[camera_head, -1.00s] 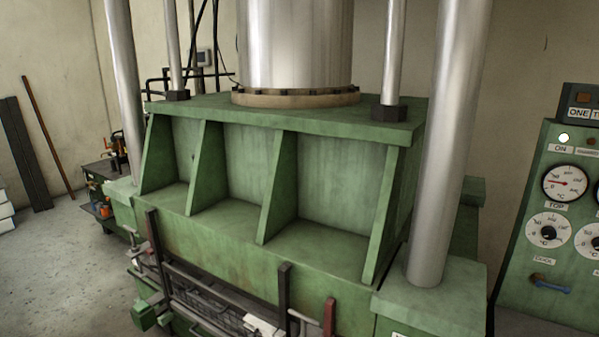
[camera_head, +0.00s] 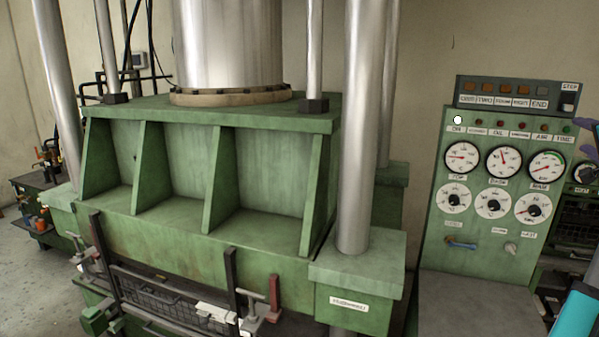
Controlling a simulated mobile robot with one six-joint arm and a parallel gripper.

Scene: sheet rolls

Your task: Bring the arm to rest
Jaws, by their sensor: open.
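A large green press (camera_head: 190,240) with steel columns (camera_head: 362,130) fills the left and middle. A green control panel (camera_head: 470,255) with gauges, dials and a button box (camera_head: 515,88) stands at the right. A cluttered cart (camera_head: 38,205) is at the far left, with bare floor (camera_head: 30,290) before it.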

